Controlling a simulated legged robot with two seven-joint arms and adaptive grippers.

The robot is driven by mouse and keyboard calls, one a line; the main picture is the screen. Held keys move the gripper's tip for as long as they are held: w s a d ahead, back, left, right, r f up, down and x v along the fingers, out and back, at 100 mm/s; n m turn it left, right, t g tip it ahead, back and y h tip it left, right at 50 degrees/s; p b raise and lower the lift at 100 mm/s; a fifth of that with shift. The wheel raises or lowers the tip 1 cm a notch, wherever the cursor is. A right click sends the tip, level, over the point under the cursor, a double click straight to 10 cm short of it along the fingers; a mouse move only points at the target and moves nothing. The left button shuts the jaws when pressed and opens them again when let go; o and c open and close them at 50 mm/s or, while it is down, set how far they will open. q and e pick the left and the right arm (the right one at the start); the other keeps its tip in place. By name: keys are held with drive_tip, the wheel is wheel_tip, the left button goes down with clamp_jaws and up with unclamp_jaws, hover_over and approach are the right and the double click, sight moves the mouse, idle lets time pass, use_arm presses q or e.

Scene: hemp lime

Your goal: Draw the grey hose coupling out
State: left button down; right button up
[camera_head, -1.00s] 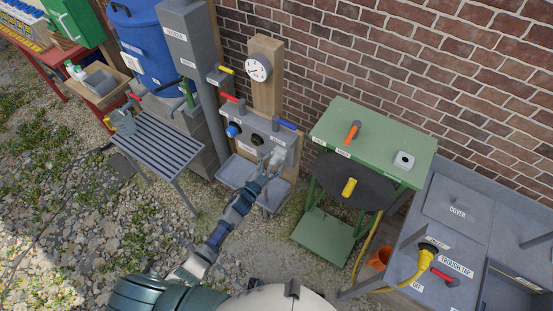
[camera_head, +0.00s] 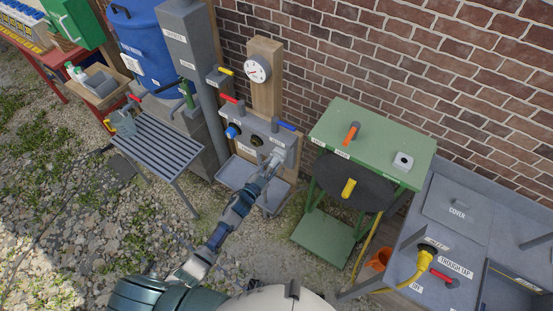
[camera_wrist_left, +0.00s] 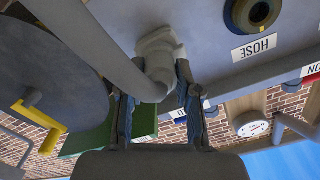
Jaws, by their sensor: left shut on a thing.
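The grey hose coupling (camera_head: 279,154) is at the right end of the grey wall panel (camera_head: 290,150). It also shows in the left wrist view (camera_wrist_left: 158,52), its far end against the panel face. My left gripper (camera_head: 271,166) reaches the panel from below. In the left wrist view its fingers (camera_wrist_left: 158,98) stand on either side of the coupling, shut on it. The fingers and wrist partly hide the coupling in the head view. Whether it is fully seated cannot be told. My right gripper is not in view.
A blue fitting (camera_head: 232,131) and a dark fitting (camera_head: 256,140) sit left of the coupling. Red (camera_head: 231,99) and blue (camera_head: 286,125) levers stand above. A grey tray (camera_head: 236,171) lies below; a green table (camera_head: 385,137) with a hose reel stands right.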

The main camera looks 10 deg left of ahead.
use_arm(q)
drive_tip(key=shift+s+a, duration=0.25)
drive_tip(key=shift+s, duration=0.25)
drive_tip(key=shift+p+v, duration=0.8)
drive_tip(key=shift+v, duration=0.45)
